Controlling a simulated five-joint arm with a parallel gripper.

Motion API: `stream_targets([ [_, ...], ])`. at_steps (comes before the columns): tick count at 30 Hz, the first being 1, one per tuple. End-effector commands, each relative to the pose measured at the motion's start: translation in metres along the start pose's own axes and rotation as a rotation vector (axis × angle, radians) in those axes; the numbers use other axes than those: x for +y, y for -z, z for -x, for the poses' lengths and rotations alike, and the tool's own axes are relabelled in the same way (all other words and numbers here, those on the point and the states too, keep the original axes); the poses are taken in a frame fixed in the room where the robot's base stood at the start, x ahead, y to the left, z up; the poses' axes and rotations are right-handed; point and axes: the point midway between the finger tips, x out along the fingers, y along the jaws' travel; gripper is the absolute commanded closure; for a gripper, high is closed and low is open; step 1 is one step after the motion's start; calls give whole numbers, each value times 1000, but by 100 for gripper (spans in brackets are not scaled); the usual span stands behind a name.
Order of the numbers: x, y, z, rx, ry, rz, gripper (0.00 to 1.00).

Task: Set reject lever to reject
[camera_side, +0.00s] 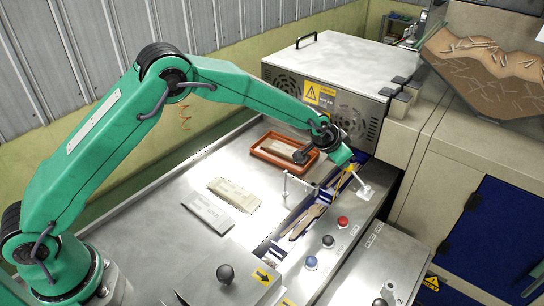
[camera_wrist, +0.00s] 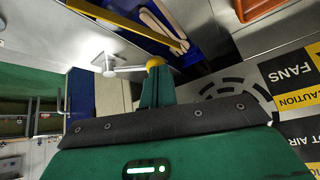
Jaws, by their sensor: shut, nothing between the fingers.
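The reject lever appears to be a thin metal rod with a white base plate (camera_side: 364,190) at the right edge of the stick channel. In the wrist view the lever rod (camera_wrist: 128,69) runs from its pale plate to a yellow knob (camera_wrist: 155,62). My gripper (camera_side: 347,160) is over the far end of the channel, close to the lever. In the wrist view the shut fingers (camera_wrist: 157,88) point at the yellow knob and overlap its lower edge. I cannot tell whether they touch it. Nothing is held. The lever's marking cannot be read.
A yellow bar (camera_wrist: 125,22) crosses the blue-lined channel, where wooden sticks (camera_side: 303,220) lie. An orange-red tray (camera_side: 258,148) and paper packs (camera_side: 234,194) are on the steel table. Red (camera_side: 343,222), black and blue buttons line the front. A fan housing (camera_side: 345,70) stands behind.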

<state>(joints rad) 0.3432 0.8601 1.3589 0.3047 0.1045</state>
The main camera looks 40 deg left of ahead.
Motion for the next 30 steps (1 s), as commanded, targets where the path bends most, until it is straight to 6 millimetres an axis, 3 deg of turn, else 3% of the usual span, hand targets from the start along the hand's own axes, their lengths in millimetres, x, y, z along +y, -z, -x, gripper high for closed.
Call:
stream_targets([
  [30, -7, 28, -21, -1, 3, 0, 100],
])
